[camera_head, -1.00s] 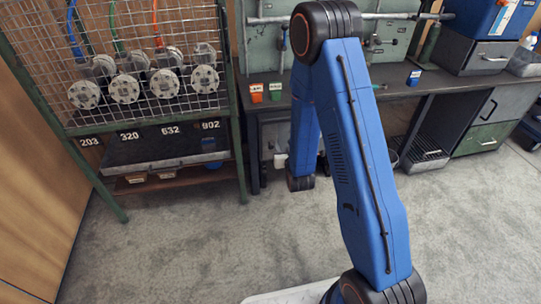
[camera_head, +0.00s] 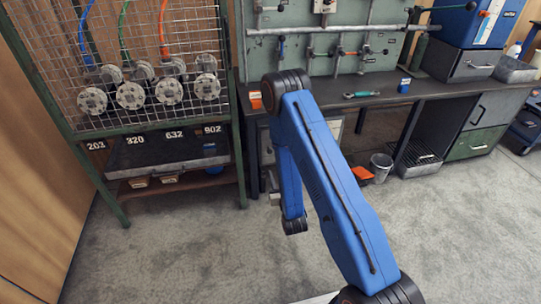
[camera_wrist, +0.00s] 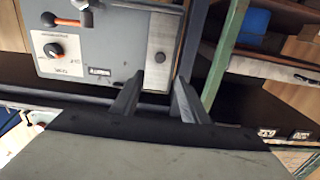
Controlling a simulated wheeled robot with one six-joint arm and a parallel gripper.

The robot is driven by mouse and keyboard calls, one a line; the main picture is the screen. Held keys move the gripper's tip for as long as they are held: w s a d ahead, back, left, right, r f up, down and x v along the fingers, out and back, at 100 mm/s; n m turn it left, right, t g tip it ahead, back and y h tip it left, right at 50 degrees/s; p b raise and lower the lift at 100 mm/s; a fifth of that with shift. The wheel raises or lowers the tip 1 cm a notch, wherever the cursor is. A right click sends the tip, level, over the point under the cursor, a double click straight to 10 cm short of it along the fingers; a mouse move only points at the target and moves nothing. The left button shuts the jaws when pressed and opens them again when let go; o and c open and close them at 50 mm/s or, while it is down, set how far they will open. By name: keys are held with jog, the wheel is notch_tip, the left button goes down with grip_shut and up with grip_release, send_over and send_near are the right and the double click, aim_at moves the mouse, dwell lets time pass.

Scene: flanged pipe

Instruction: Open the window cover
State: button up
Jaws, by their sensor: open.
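No part is clearly recognisable as a window cover. In the wrist view, my gripper (camera_wrist: 161,82) has its two dark fingers apart, with nothing seen between them. Beyond the fingertips is a grey panel (camera_wrist: 108,50) with a black and orange knob (camera_wrist: 53,50) and an orange-tipped lever (camera_wrist: 68,20); I cannot tell whether the fingers touch it. In the head view, flanged pipe ends (camera_head: 130,95) sit in a row behind a wire mesh (camera_head: 150,40) in a green frame. My blue arm stands in front of the bench, and my gripper is not clearly seen there.
A dark workbench (camera_head: 440,88) runs along the back, carrying a green-handled tool (camera_head: 362,94) and a blue box (camera_head: 404,86). A green panel with pipes (camera_head: 345,60) stands behind it. A bucket (camera_head: 380,167) is under the bench. The grey floor (camera_head: 190,255) in front is clear.

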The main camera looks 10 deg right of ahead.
aim_at(270, 152)
jog(key=w, duration=1.5)
jog(key=shift+w, duration=0.1)
jog(key=shift+c, duration=0.6)
grip_shut()
jog(key=shift+d, duration=0.1)
